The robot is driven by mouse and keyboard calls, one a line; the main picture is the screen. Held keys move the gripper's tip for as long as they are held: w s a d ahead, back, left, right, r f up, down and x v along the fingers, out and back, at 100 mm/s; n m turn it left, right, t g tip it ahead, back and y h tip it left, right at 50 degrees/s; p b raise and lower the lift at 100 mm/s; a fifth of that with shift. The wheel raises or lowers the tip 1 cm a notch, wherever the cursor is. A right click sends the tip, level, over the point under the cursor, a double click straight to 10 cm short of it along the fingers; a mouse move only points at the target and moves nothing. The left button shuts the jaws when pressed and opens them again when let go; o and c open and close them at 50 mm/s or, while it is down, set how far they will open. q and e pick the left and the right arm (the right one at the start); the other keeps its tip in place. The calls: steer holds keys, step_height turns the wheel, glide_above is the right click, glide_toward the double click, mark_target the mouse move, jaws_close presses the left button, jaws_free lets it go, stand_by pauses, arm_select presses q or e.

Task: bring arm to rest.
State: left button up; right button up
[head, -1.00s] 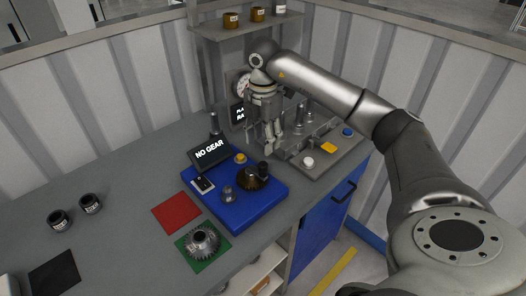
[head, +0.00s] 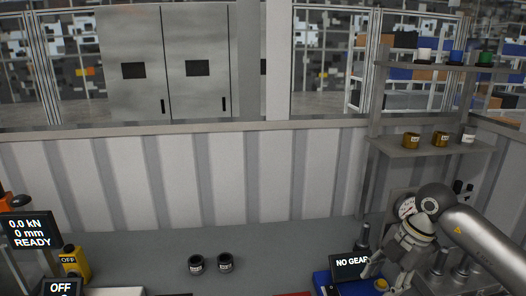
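My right arm comes in from the right edge in the head view. Its gripper (head: 383,279) points down near the "NO GEAR" display, at the right part of the bench. The "NO GEAR" display (head: 351,263) stands on the blue unit (head: 322,281), mostly cut off by the lower edge. My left arm and gripper are not in view.
Two dark jars (head: 196,264) stand on the grey bench (head: 120,245). A display reading "0.0 kN, 0 mm, READY" (head: 30,230) and a yellow box (head: 73,262) are at left. A shelf (head: 432,149) with several jars is above right. The bench's middle is largely clear.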

steer(key=s+a+r+n+t+y, duration=0.15)
steer(key=a+n+y, duration=0.5)
steer(key=a, duration=1.45)
steer(key=a+r+m+t+y, duration=0.4)
steer(key=r+m+t+y, duration=0.45)
steer(key=r, duration=0.25)
steer(key=w+d+f+m+t+h, duration=0.3)
steer(key=d+m+t+h, duration=0.6)
steer(key=m+h, duration=0.25)
steer(key=s+d+f+m+g+h, duration=0.3)
steer(key=d+f+m+h, duration=0.1)
steer(key=f, duration=0.3)
steer(key=s+d+f+m+g+h, duration=0.2)
steer(key=s+d+f+m+h, duration=0.15)
steer(key=f, duration=0.45)
steer(key=s+f+g+y, duration=0.1)
steer(key=s+f+g, duration=0.6)
steer(key=s, duration=0.4)
steer(key=s+f+g, duration=0.4)
steer(key=s+f, duration=0.4)
steer(key=s, duration=0.3)
step_height(320, 180, down, 28)
steer(key=s+n+g+b, duration=0.1)
steer(key=g+b, duration=0.1)
steer(key=b, duration=0.1)
steer(key=s+d+f+b, duration=0.1)
steer(key=s+d+f, duration=0.1)
steer(key=s+f, duration=1.4)
steer(key=shift+s+d+f+g, duration=0.4)
steer(key=shift+f, duration=0.4)
